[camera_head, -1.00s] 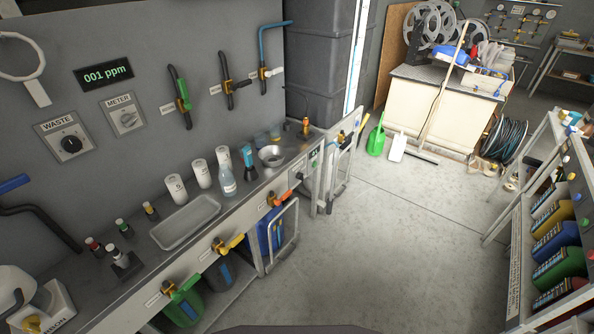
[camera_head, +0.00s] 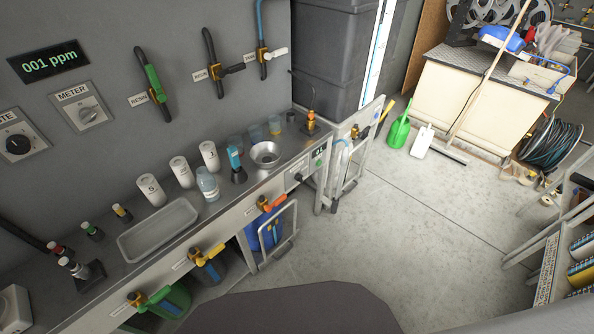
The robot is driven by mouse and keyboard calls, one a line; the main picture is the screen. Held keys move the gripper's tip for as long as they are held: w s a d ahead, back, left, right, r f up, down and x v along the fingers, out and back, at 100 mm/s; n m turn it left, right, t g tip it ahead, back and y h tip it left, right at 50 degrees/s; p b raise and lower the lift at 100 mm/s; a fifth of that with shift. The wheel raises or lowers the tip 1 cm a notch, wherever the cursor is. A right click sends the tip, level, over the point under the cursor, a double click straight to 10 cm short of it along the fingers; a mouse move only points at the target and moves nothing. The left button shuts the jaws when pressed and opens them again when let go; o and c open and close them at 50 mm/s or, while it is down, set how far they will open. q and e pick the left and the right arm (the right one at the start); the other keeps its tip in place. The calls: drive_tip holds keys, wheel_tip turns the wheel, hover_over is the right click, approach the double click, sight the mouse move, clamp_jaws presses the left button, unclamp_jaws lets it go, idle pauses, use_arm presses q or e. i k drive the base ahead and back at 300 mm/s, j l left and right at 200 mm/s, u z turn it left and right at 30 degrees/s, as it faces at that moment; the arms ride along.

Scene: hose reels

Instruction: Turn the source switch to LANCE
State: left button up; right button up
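No switch with a readable SOURCE or LANCE label shows. A small black knob (camera_head: 299,177) sits on the front face at the right end of the steel bench (camera_head: 215,222), beside a small green-lit display (camera_head: 318,155); its label is too small to read. Neither of my grippers is in view.
The bench holds a tray (camera_head: 158,230), several white cups, a bottle (camera_head: 208,184) and a metal funnel (camera_head: 265,154). Valves with coloured handles line its front. A folded trolley (camera_head: 348,155) stands at its right end. Open floor (camera_head: 400,230) lies right; a shelf rack (camera_head: 553,255) stands far right.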

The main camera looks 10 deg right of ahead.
sight(299, 177)
drive_tip(key=i+l+u, duration=0.15)
drive_tip(key=l, duration=0.25)
drive_tip(key=i+l+u, duration=0.2)
drive_tip(key=l, duration=0.2)
drive_tip(key=i+l+u, duration=0.15)
drive_tip(key=l, duration=0.3)
drive_tip(key=l+u, duration=0.2)
drive_tip(key=l, duration=0.25)
drive_tip(key=i+l+u, duration=0.15)
drive_tip(key=l, duration=0.3)
drive_tip(key=k+l+u, duration=0.1)
drive_tip(key=l, duration=0.3)
drive_tip(key=l+u, duration=0.1)
drive_tip(key=l, duration=0.25)
drive_tip(key=k+l+u, duration=0.1)
drive_tip(key=l, duration=0.3)
drive_tip(key=k+l+u, duration=0.1)
drive_tip(key=l, duration=0.25)
drive_tip(key=k+l+u, duration=0.1)
drive_tip(key=l, duration=0.25)
drive_tip(key=k, duration=0.1)
